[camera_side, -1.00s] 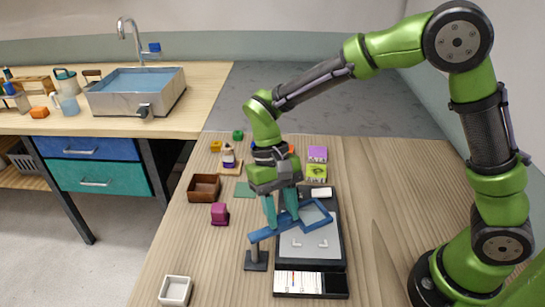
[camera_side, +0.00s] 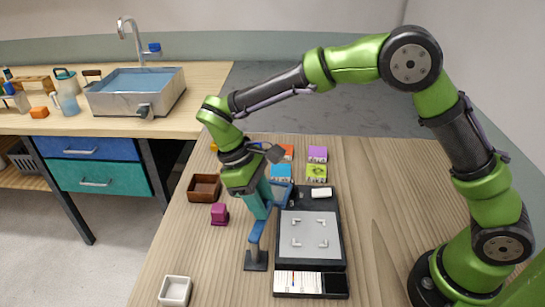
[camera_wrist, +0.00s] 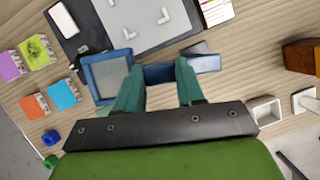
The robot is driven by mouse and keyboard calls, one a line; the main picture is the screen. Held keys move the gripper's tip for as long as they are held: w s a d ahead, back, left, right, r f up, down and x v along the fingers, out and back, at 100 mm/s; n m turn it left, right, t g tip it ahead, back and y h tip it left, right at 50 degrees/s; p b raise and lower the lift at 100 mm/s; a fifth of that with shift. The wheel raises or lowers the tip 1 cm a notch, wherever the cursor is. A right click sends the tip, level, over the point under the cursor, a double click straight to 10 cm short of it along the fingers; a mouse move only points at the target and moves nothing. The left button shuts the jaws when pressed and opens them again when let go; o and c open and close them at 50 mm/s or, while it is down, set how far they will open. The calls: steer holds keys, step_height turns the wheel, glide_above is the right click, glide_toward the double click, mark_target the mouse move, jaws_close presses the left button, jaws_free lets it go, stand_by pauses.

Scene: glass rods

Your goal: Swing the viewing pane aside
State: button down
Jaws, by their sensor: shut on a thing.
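The viewing pane (camera_wrist: 107,76) is a blue square frame with a clear centre on a flat blue arm (camera_side: 256,232). The arm runs back from a dark post (camera_side: 256,260) at the left of the black board. My gripper (camera_wrist: 158,78) is shut on the blue arm, with one green finger on each side of it. In the side view the pane (camera_side: 283,192) is partly hidden behind my gripper and lies along the board's back left edge. The grey plate (camera_side: 309,236) with white corner marks on the board is uncovered.
Behind stand small orange, blue, purple (camera_side: 317,154) and green (camera_side: 316,172) boxes. A brown open box (camera_side: 204,187) and a magenta block (camera_side: 219,213) are to the left, and a white open box (camera_side: 174,290) is at the front left. The wood to the board's right is free.

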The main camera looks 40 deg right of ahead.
steer(key=shift+w+a+n+t+h, duration=0.2)
steer(key=shift+w+a+n, duration=0.1)
steer(key=shift+n, duration=0.3)
steer(key=shift+w+a+n+t+h, duration=0.1)
steer(key=shift+w+a+n+t, duration=0.15)
steer(key=shift+n, duration=0.35)
steer(key=c, duration=0.7)
jaws_free()
steer(key=v, duration=1.2)
